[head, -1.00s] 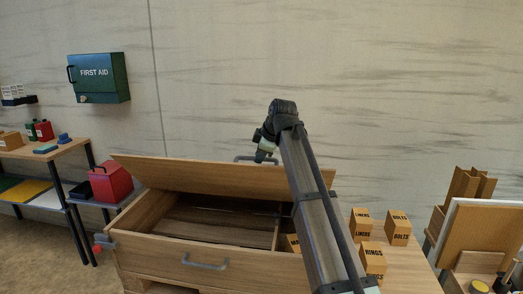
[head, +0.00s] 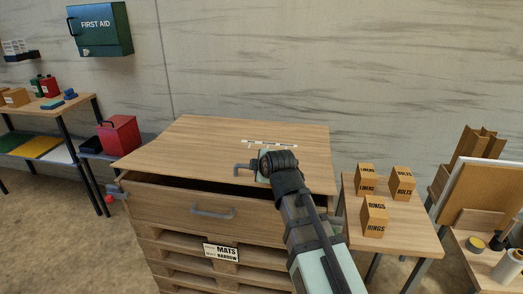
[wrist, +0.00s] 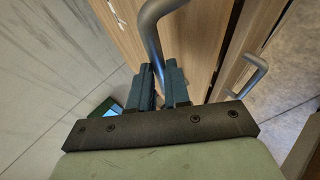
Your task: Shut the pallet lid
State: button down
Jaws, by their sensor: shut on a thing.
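The wooden pallet lid (head: 215,145) lies low over the pallet box (head: 165,204). A dark gap still shows between the lid's front edge and the box's front wall. A grey bar handle (head: 240,167) stands on the lid near that edge. My gripper (head: 259,170) is at this handle, partly hidden by my wrist. In the wrist view, my gripper's dark fingers (wrist: 160,86) are shut around the grey handle bar (wrist: 152,35). The box's inside is almost wholly hidden by the lid.
The box front has a second grey handle (head: 213,213) and a MATS label (head: 221,252). A side table (head: 408,236) with several small cartons stands close at right. A red container (head: 119,135) is at left. The wall is behind.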

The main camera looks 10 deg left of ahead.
aim_at(259, 186)
jog(key=shift+s+f, duration=0.4)
jog(key=shift+f, duration=0.75)
jog(key=shift+s+f, duration=0.4)
jog(key=shift+f, duration=0.8)
jog(key=shift+s+f, duration=0.4)
jog(key=shift+f, duration=0.75)
jog(key=c, duration=1.1)
grip_release()
jog(key=shift+w+r, duration=0.2)
jog(key=shift+r, duration=0.3)
notch_tip(259, 186, up, 10)
jog(key=shift+f, duration=0.1)
